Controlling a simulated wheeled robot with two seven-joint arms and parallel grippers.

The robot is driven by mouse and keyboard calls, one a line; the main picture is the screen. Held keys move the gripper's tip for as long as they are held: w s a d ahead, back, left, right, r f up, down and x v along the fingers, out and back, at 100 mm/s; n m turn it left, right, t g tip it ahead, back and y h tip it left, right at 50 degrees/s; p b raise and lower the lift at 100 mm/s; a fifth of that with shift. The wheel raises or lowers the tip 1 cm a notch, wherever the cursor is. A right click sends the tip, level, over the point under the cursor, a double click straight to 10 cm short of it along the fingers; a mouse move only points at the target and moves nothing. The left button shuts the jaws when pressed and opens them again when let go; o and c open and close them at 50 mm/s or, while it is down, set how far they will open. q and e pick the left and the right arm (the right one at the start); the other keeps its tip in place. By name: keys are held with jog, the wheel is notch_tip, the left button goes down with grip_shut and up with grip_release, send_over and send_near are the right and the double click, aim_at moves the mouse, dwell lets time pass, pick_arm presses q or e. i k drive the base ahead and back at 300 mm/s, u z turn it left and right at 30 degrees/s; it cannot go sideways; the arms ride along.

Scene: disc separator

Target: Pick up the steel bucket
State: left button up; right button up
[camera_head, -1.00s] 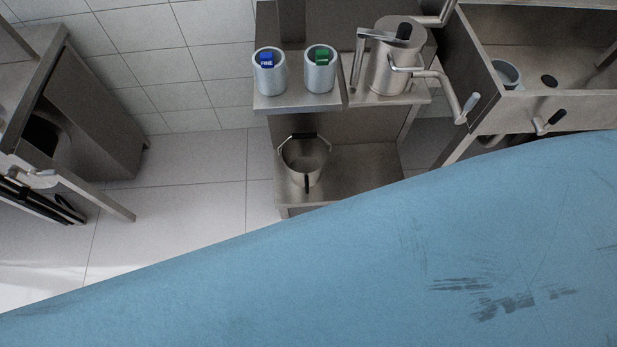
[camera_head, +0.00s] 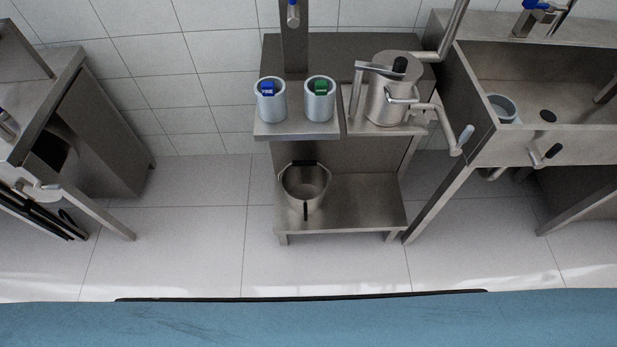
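The steel bucket (camera_head: 304,187) stands upright on the lower shelf (camera_head: 355,207) of a steel stand, toward that shelf's left side. It is open at the top, with a black grip on its raised handle at the back and a dark handle at its front. Neither of my grippers shows in the view, and nothing is touching the bucket.
A steel sink (camera_head: 540,150) is at right, a steel cabinet (camera_head: 100,135) at left. A blue surface (camera_head: 300,322) spans the bottom; tiled floor lies between.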

aim_at(305, 187)
jog(key=i, duration=0.25)
jog(key=z, duration=1.4)
jog(key=i, duration=0.55)
jog(key=u, duration=2.55)
